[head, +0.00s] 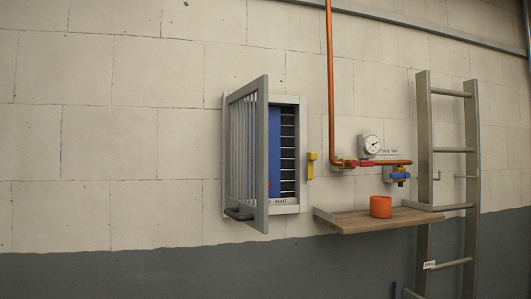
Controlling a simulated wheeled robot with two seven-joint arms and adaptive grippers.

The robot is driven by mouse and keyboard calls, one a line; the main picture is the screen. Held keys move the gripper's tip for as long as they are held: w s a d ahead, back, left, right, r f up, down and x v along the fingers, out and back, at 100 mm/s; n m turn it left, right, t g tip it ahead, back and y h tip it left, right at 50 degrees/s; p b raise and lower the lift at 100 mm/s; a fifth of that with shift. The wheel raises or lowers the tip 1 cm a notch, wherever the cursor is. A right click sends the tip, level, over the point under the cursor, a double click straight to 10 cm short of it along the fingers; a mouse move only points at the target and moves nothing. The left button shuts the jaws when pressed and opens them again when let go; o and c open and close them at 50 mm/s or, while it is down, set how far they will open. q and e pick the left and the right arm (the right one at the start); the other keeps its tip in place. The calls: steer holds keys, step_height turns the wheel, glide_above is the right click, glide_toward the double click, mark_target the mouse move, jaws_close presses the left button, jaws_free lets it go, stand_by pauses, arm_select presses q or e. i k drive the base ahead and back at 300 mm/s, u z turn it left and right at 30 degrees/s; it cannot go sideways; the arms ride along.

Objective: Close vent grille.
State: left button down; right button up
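The vent grille (246,150) is a grey slatted door on a wall-mounted frame (303,150). It is hinged on the left and stands open, swung out from the wall. A dark handle (238,213) sits at its lower part. Through the opening I see a blue panel (274,150) and dark horizontal louvres (288,152). A partly hidden label is at the bottom of the frame. Neither of my grippers shows in the head view.
A wooden shelf (350,223) with an orange cup (380,206) juts out right of the vent. A copper pipe (330,80) with a gauge (372,143) and valves runs above it. A ladder (424,150) stands further right. A yellow fitting (311,165) is beside the frame. The wall left of the grille is clear.

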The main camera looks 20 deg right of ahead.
mark_target(257, 217)
steer(key=z, duration=2.5)
steer(key=k, duration=1.3)
steer(key=u, duration=1.6)
